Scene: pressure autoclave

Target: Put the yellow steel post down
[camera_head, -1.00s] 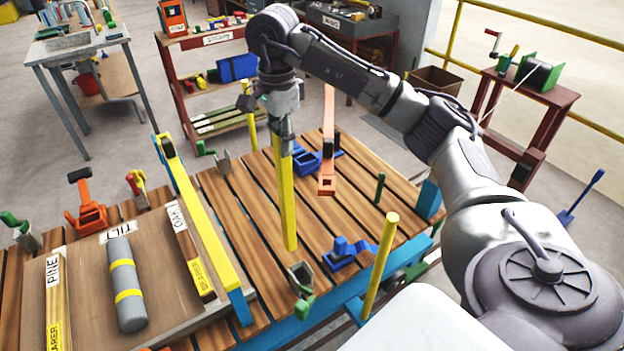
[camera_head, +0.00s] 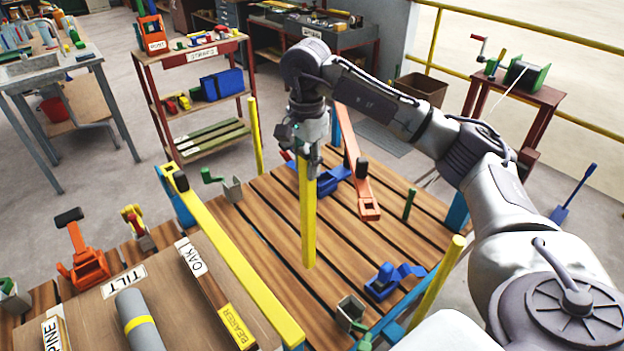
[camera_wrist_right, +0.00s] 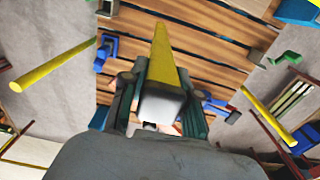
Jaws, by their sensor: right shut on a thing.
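The yellow steel post (camera_head: 308,215) hangs upright below my right gripper (camera_head: 308,150) in the head view, over the slatted wooden deck (camera_head: 265,240). My right gripper is shut on its upper end. In the right wrist view the post (camera_wrist_right: 163,60) runs away from between the fingers (camera_wrist_right: 165,100) toward the deck boards. I cannot tell whether its lower end touches the boards. My left gripper is not in view.
A yellow rail (camera_head: 235,260) edges the deck's left part. Yellow posts stand at the near right (camera_head: 437,285) and far side (camera_head: 255,135). Bare boards surround the post.

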